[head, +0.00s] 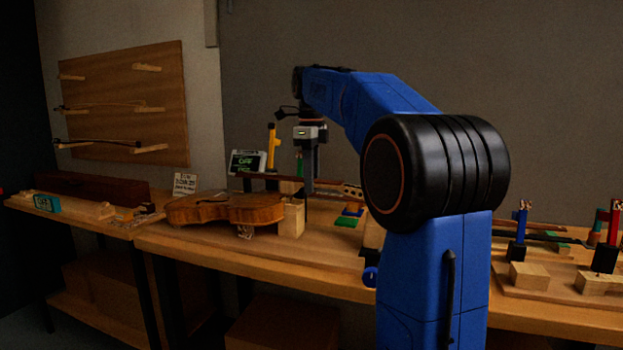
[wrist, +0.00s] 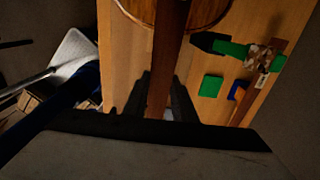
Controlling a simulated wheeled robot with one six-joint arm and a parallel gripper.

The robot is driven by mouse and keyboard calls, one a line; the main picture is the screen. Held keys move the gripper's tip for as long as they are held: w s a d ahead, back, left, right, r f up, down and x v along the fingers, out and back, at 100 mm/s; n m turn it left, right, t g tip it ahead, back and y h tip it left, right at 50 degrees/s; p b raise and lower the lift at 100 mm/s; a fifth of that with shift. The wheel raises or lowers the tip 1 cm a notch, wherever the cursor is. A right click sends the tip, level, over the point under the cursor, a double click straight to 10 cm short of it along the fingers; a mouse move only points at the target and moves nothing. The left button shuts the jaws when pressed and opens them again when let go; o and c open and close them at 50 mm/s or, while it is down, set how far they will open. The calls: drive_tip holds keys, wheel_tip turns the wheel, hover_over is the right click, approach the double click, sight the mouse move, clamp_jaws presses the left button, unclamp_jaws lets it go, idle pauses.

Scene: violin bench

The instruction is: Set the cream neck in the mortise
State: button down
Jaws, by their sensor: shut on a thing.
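My gripper (head: 311,188) points down at the bench just right of the violin body. In the wrist view its jaws (wrist: 162,92) are shut on a long neck piece (wrist: 168,50), whose upper face looks brown; I see no clear cream colour on it. The held neck runs over the near end of the violin body, which also shows in the wrist view (wrist: 207,12). In the head view the brown violin body (head: 225,209) lies flat beside a pale wooden block (head: 291,219). The mortise is hidden, and I cannot tell whether the neck touches the body.
A small display (head: 248,162) and a yellow upright (head: 271,148) stand behind the violin. A green pad (wrist: 211,86) and a green-and-dark item (wrist: 237,50) lie right of the held neck in the wrist view. Peg-like stands with wooden blocks (head: 529,275) occupy the bench's right.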

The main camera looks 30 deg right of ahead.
drive_tip(key=shift+f, duration=2.1)
idle(1.0)
drive_tip(key=c, duration=1.4)
unclamp_jaws()
drive_tip(key=shift+r, duration=0.1)
wheel_tip(320, 180, up, 12)
drive_tip(key=shift+f, duration=0.1)
